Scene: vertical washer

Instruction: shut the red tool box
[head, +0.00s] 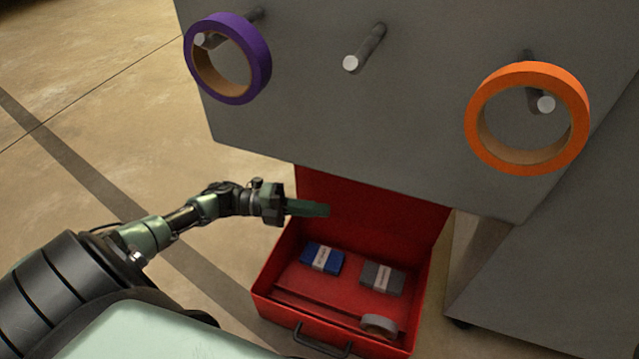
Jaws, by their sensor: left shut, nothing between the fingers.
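The red tool box (262,280) stands open below the grey panel, low in the middle of the head view. Its lid (375,205) is raised at the back, and its upper part is hidden behind the panel. A dark handle (320,343) is on the front of the box. My left gripper (322,210) is shut and empty. It points right, over the left side of the box and in front of the lid in the picture; I cannot tell whether it touches the lid. My right gripper is out of view.
Inside the box are a blue packet (322,258), a grey packet (382,278) and a grey roll (379,326). A grey panel (380,120) overhangs, with pegs holding a purple ring (258,62) and an orange ring (577,110). Open floor (90,120) lies left.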

